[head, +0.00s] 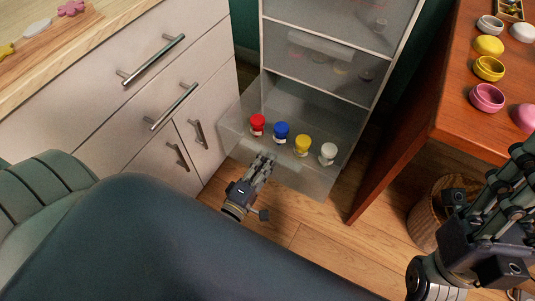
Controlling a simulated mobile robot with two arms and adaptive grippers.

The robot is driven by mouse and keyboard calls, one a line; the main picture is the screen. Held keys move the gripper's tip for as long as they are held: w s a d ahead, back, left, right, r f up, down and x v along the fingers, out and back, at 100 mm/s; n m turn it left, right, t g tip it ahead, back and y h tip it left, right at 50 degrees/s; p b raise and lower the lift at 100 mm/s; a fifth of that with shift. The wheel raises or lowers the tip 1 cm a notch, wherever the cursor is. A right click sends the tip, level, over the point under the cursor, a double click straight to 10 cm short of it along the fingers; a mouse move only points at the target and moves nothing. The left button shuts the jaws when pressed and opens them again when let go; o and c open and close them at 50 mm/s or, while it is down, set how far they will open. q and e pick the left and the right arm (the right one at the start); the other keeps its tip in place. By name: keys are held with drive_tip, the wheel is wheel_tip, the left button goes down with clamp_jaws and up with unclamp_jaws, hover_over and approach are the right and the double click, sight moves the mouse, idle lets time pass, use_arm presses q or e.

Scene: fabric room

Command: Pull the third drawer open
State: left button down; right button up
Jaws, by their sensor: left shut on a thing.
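The translucent grey drawer unit (386,75) stands at the upper middle of the head view. Its lowest visible drawer (315,183) is pulled out, and two closed drawers show above it. The open drawer holds jars with a red lid (257,122), a blue lid (281,130), a yellow lid (302,144) and a white lid (328,152). My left gripper (266,160) is shut at the drawer's front, on its handle, which the fingers mostly hide. My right gripper (512,170) is raised at the right edge, away from the drawers; its finger opening is unclear.
A white cabinet (100,115) with metal handles stands left of the drawer unit. A red-brown table (455,75) with small bowls is at the right, with a wicker basket (425,215) below. Wooden floor (310,240) shows in front of the drawer.

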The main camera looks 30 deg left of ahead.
use_arm(q)
drive_tip(key=shift+s+f, duration=0.15)
drive_tip(key=shift+f, duration=0.25)
drive_tip(key=c, duration=1.5)
unclamp_jaws()
drive_tip(key=shift+r, duration=0.15)
drive_tip(key=s, duration=1.1)
drive_tip(key=shift+s+a, duration=0.25)
drive_tip(key=shift+s, duration=0.15)
